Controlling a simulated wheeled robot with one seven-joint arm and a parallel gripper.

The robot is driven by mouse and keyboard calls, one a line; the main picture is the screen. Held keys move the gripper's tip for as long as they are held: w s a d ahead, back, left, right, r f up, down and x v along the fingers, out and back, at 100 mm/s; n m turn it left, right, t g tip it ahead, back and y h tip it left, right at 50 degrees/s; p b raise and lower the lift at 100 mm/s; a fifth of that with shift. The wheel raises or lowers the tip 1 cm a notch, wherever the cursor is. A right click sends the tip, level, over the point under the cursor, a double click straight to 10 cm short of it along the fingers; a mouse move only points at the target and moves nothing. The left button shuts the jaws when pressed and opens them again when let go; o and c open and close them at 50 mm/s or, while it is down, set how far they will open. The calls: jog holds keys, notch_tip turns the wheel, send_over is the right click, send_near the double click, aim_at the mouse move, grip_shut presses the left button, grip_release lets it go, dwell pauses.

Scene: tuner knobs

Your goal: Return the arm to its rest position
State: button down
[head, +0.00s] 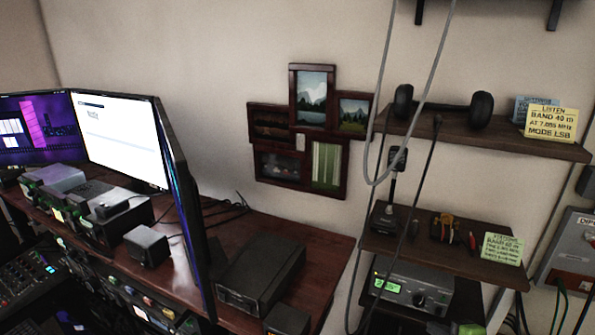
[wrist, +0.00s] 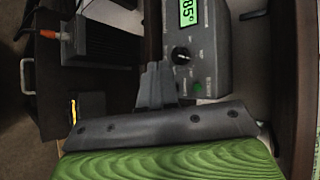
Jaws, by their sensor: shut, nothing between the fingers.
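My gripper (wrist: 157,88) shows in the wrist view as a pair of grey fingers set close together, shut and empty. The fingers point up the picture, beside the front of a grey tuner box (wrist: 215,45). The box carries a lit green display (wrist: 193,12), a black knob (wrist: 181,55) and a small green button (wrist: 198,87). I cannot tell whether the fingers touch the box. In the head view a tuner box (head: 412,288) with a small green display sits on the lower right shelf. My gripper cannot be made out there.
Wooden shelves (head: 480,135) on the right hold headphones (head: 445,107) and note cards. Cables (head: 385,90) hang in front of them. A desk (head: 325,240) with monitors (head: 118,140) and radio boxes fills the left. Dark boxes (wrist: 100,40) lie left of the fingers in the wrist view.

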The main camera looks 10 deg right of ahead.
jog(key=s+a+r+n+g, duration=0.1)
jog(key=a+r+n+g, duration=0.1)
jog(key=a+n+g, duration=0.35)
jog(key=s+a+r+n+g, duration=0.2)
jog(key=a+n, duration=0.4)
jog(key=a, duration=0.4)
jog(key=s+a+r+n+h, duration=0.1)
jog(key=s+a+r+n, duration=0.3)
jog(key=s+r, duration=0.2)
jog(key=s+a+r+n+h, duration=0.1)
jog(key=s+a+r+n, duration=0.3)
jog(key=s, duration=0.5)
notch_tip(320, 180, up, 2)
jog(key=shift+a+r+t, duration=0.2)
jog(key=shift+a+t, duration=0.05)
jog(key=shift+t, duration=0.2)
